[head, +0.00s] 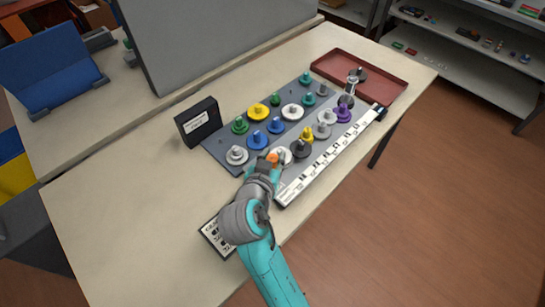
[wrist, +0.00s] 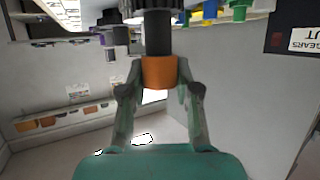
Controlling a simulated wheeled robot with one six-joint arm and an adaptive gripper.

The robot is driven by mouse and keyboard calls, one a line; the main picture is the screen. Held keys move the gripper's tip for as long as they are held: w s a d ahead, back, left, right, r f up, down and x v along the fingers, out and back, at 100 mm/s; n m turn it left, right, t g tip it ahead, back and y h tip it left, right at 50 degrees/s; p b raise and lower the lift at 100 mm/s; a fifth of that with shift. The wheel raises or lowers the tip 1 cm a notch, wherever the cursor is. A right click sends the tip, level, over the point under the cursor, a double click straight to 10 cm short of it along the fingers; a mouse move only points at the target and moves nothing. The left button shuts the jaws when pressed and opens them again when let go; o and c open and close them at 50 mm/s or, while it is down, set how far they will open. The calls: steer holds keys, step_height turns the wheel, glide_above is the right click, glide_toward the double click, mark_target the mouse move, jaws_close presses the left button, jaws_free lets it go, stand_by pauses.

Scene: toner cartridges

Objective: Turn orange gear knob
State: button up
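The orange gear knob (wrist: 160,73) is a short orange cylinder on a dark grey shaft, with a dark toothed gear at the top edge of the wrist view. My gripper (wrist: 160,80) has a finger on each side of the orange part, and the fingertips appear to press against it. In the head view the orange knob (head: 272,157) shows at the tip of my gripper (head: 270,163), at the near edge of the grey gear board (head: 222,150). A white gear (head: 283,154) is right beside it. My fingers partly hide the knob there.
Several coloured gears with upright knobs crowd the board, including a dark grey gear (head: 300,148) and a light grey gear (head: 237,155). A black box sign (head: 197,122) stands at left. A red tray (head: 390,89) lies at the far right.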

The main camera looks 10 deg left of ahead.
steer(key=shift+n+y, duration=0.3)
jaws_close()
steer(key=n+y, duration=0.2)
steer(key=y, duration=0.1)
steer(key=shift+d+n, duration=0.15)
steer(key=shift+n, duration=0.15)
steer(key=n+y, duration=0.2)
steer(key=n+g+y, duration=0.1)
steer(key=n+y, duration=0.1)
steer(key=y, duration=0.1)
steer(key=shift+n+g, duration=0.3)
steer(key=n+g+y, duration=0.4)
steer(key=n, duration=0.1)
steer(key=shift+w, duration=0.1)
steer(key=shift+n+g+y, duration=1)
steer(key=shift+n+g, duration=0.8)
steer(key=shift+g, duration=0.2)
steer(key=o, duration=1.1)
jaws_free()
steer(key=shift+c, duration=0.2)
